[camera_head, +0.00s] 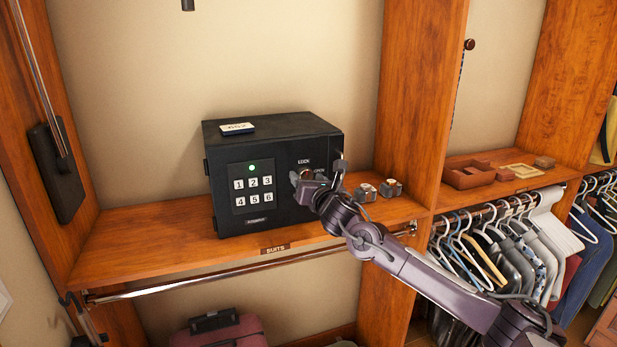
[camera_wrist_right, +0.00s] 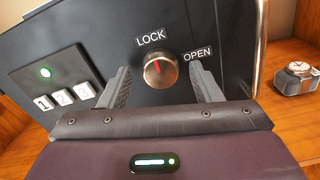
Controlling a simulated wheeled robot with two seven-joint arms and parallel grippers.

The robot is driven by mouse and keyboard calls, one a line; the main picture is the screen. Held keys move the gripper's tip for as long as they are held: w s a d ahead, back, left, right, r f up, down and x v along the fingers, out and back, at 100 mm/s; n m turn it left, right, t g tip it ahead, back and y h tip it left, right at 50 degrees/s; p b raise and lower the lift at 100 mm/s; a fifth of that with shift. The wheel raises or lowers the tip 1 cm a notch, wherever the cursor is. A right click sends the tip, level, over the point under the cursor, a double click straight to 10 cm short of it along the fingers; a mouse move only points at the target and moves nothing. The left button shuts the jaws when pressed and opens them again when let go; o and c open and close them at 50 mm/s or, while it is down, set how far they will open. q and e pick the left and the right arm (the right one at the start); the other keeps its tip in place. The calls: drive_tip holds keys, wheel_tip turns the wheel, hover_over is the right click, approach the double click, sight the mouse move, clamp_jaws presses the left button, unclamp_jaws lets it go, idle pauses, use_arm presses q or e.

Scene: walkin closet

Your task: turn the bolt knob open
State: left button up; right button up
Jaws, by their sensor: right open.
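The black safe (camera_head: 270,135) stands on the wooden shelf, with a keypad and a lit green light on its front. The bolt knob (camera_wrist_right: 160,70) is a round metal knob with a red mark that points up toward the LOCK label (camera_wrist_right: 151,38). The OPEN label (camera_wrist_right: 197,54) is to its right. My right gripper (camera_head: 318,172) is in front of the safe's right side. In the right wrist view its open fingers (camera_wrist_right: 162,85) stand either side of the knob, with a visible gap on both sides. In the head view my gripper largely hides the knob. My left gripper is not in view.
Two watches on stands (camera_head: 391,188) sit on the shelf right of the safe, close to my right wrist. A small card (camera_head: 237,128) lies on top of the safe. A wooden upright (camera_head: 408,100) stands to the right. Clothes hang on a rail at right.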

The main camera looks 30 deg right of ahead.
drive_tip(key=c, duration=1)
drive_tip(key=shift+m, duration=0.4)
drive_tip(key=m+b, duration=0.2)
drive_tip(key=m, duration=0.5)
drive_tip(key=shift+b, duration=0.4)
drive_tip(key=m, duration=0.5)
drive_tip(key=shift+m, duration=2)
